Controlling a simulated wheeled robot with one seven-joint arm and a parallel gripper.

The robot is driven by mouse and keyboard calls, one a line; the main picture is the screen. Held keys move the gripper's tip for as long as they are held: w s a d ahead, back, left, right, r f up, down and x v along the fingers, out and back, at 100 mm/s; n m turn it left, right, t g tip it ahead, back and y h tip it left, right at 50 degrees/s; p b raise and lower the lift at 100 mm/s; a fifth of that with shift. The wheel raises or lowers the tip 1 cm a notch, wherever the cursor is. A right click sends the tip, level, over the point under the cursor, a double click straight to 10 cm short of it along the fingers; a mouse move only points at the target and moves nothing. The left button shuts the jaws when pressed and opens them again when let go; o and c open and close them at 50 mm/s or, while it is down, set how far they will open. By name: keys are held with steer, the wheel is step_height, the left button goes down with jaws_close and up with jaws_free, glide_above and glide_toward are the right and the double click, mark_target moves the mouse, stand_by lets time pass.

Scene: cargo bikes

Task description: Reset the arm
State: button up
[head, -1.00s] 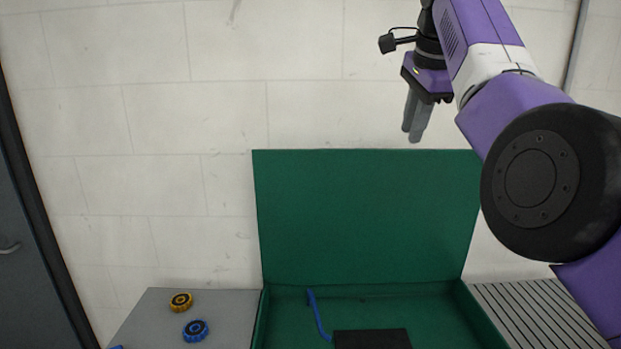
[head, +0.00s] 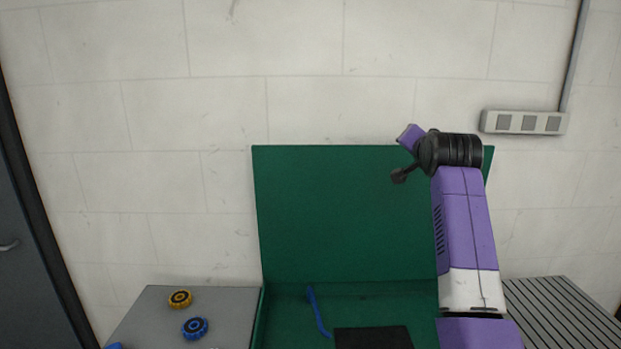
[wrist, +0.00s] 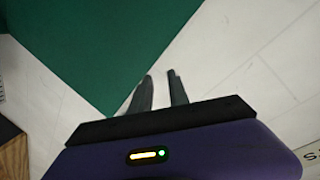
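My arm stands in front of the green box's right side in the head view. My gripper's fingers are hidden there; only a bit of its purple housing shows at the arm's top. In the wrist view my gripper (wrist: 160,74) shows two grey fingers with a narrow gap between them and nothing in it. Beyond the fingertips are the green panel and the pale wall.
The green box (head: 355,215) has a raised back panel; a blue strap-like thing (head: 317,312) and a black slab (head: 373,338) lie inside. A slatted surface (head: 565,312) lies right; a socket strip (head: 523,122) is above.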

steer(key=s+a+f+n+t+b, duration=0.1)
steer(key=s+f+n+t, duration=0.15)
steer(key=s+f, duration=0.95)
steer(key=s+f+n+t+b, duration=0.1)
steer(key=s+f+n, duration=0.3)
steer(key=s+f, duration=0.75)
steer(key=s+a+f+g+b, duration=0.1)
steer(key=s+f, duration=0.4)
steer(key=s, duration=1)
steer(key=s+a+f+n+g+y+b, duration=0.1)
steer(key=s+f, duration=0.5)
steer(key=s, duration=1)
steer(key=s+a+f+n+g+b, duration=0.1)
steer(key=s+f, duration=0.4)
steer(key=s, duration=1.1)
steer(key=shift+a+f+g+y+b, duration=0.2)
steer(key=shift+g+y+b, duration=0.1)
steer(key=shift+g+b, duration=0.4)
